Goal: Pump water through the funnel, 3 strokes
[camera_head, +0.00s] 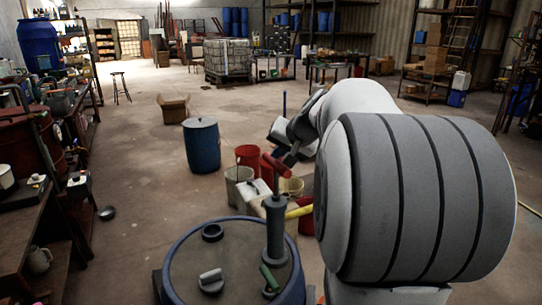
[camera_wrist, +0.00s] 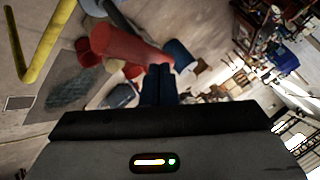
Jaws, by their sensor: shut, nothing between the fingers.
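A hand pump (camera_head: 276,230) with a grey barrel stands upright on a blue-rimmed vat (camera_head: 170,282). Its red handle (camera_head: 275,165) is above the barrel and the rod between them shows. A yellow spout (camera_head: 300,212) sticks out to the right of the barrel; a yellow pipe also shows at the upper left of the wrist view (camera_wrist: 35,45). My gripper (camera_head: 287,155) is shut and empty beside the red handle. In the wrist view its fingertips (camera_wrist: 160,68) are by the near end of the red handle (camera_wrist: 125,45); I cannot tell whether they touch. I cannot make out a funnel.
On the vat lid lie a black ring (camera_head: 212,232), a grey-handled piece (camera_head: 211,280) and a green-handled piece (camera_head: 269,278). Buckets (camera_head: 240,184) and a blue drum (camera_head: 202,147) stand behind. A cluttered bench (camera_head: 62,225) is on the left. Open floor lies beyond the drum.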

